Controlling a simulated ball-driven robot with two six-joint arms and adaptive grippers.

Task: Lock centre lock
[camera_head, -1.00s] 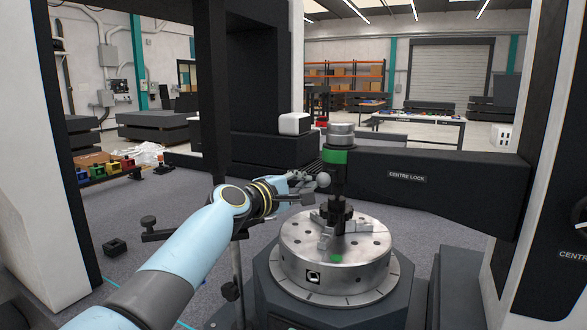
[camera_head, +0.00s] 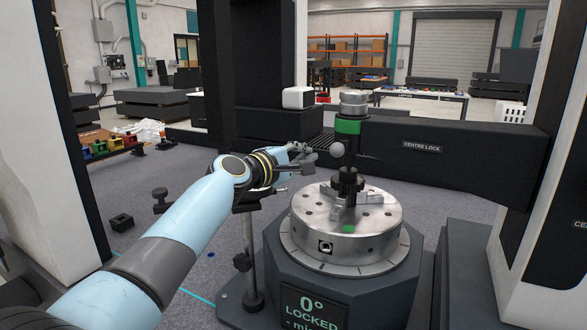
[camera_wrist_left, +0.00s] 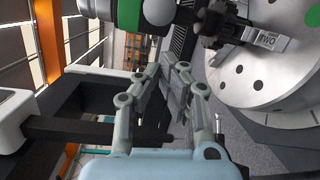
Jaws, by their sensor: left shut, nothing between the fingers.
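The CENTRE LOCK label (camera_head: 422,146) sits on a black beam at right. In front of it stands a dark upright post with a green band (camera_head: 348,126) and a steel cap, above a round steel chuck table (camera_head: 375,222). A grey ball knob (camera_head: 337,149) sits at the post's left side. My left gripper (camera_head: 308,160) is shut and empty, just left of the knob, seemingly apart from it. In the left wrist view its fingers (camera_wrist_left: 178,76) are together, below the green band (camera_wrist_left: 158,12). The right gripper does not show.
A screen (camera_head: 312,306) on the pedestal front reads 0° LOCKED. A thin stand (camera_head: 250,262) rises left of the pedestal, under my left wrist. A white machine column stands at right. Grey floor is open at left, with a small black block (camera_head: 121,222).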

